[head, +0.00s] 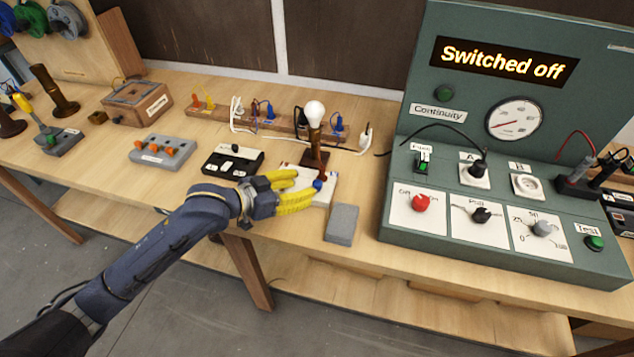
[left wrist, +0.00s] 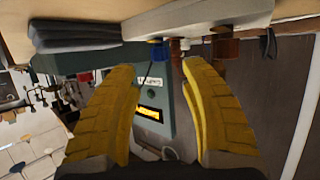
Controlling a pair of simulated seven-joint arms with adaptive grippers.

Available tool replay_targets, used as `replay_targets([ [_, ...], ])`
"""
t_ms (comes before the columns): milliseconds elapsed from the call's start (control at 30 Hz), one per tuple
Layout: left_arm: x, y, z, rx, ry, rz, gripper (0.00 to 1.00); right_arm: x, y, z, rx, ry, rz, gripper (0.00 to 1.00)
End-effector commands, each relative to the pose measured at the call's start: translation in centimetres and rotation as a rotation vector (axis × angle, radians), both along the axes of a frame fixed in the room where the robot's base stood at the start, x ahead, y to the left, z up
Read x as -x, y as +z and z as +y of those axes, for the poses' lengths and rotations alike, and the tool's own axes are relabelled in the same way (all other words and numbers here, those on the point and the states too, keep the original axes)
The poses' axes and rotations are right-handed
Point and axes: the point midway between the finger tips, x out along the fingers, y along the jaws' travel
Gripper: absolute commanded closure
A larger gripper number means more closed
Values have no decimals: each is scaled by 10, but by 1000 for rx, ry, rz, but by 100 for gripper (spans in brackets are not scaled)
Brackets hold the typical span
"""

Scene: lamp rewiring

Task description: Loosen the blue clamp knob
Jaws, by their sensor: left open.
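The blue clamp knob (head: 318,184) sits at the front of a pale block (head: 327,195) below the lamp (head: 315,140) with its white bulb. My left gripper (head: 303,187) has yellow fingers. It is open, with the knob just beyond and roughly between its fingertips, also seen in the left wrist view (left wrist: 160,66). I cannot tell whether a finger touches the knob. Part of the pale block is hidden behind the fingers. My right gripper is not in view.
A grey block (head: 342,224) lies close on the right, before the green test console (head: 470,215), whose sign reads "Switched off". A black box (head: 233,162) and a grey box with orange parts (head: 160,152) stand left. A wooden rack (head: 270,122) with cables runs behind.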

Motion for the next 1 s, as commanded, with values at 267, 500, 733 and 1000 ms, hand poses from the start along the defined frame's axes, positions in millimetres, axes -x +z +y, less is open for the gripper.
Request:
replay_targets([
  [267,-23,-15,-29,2,1,1,55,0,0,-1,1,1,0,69],
  [500,-32,-22,-42,0,0,0,55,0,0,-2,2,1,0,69],
  [733,-35,-23,-45,0,0,0,55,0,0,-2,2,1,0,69],
  [1000,-35,-23,-44,0,0,0,61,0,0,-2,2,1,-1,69],
])
